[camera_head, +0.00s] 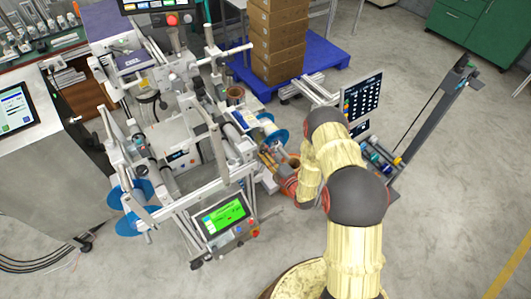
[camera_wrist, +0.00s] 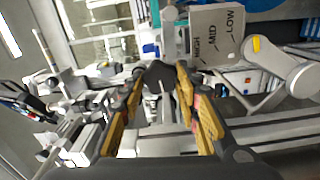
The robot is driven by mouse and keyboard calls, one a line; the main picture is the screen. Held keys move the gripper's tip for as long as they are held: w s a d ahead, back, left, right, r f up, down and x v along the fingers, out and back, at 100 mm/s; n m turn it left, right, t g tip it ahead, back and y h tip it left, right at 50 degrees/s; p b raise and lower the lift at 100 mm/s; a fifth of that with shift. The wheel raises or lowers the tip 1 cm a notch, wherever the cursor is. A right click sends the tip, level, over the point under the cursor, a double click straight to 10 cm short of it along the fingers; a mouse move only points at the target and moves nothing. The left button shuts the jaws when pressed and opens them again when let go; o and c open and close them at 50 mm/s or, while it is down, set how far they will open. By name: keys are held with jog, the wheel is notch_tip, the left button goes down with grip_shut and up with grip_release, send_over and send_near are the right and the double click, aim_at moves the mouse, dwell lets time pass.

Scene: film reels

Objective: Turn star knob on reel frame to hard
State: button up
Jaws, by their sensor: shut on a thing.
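The star knob (camera_wrist: 158,75) is a dark, lobed knob in the upper middle of the wrist view. My gripper (camera_wrist: 160,88) has its two yellow fingers on either side of the knob, closed on it. Beside the knob, a pale plate (camera_wrist: 228,52) reads HIGH, MID and LOW; I see no word "hard". In the head view the reel frame (camera_head: 180,160) is a grey machine with rollers and blue reels. My gripper (camera_head: 270,158) reaches its right side there, and the knob is hidden. I cannot tell the knob's pointing direction.
A green-lit control screen (camera_head: 223,215) stands at the machine's front. Cardboard boxes (camera_head: 278,40) sit on a blue pallet (camera_head: 325,52) behind. A dark upright post (camera_head: 435,110) and a display panel (camera_head: 362,98) stand to the right. The floor at far right is clear.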

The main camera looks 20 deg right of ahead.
jog(key=shift+d, duration=0.1)
jog(key=o, duration=1.1)
jog(key=shift+o, duration=0.3)
jog(key=v, duration=1.2)
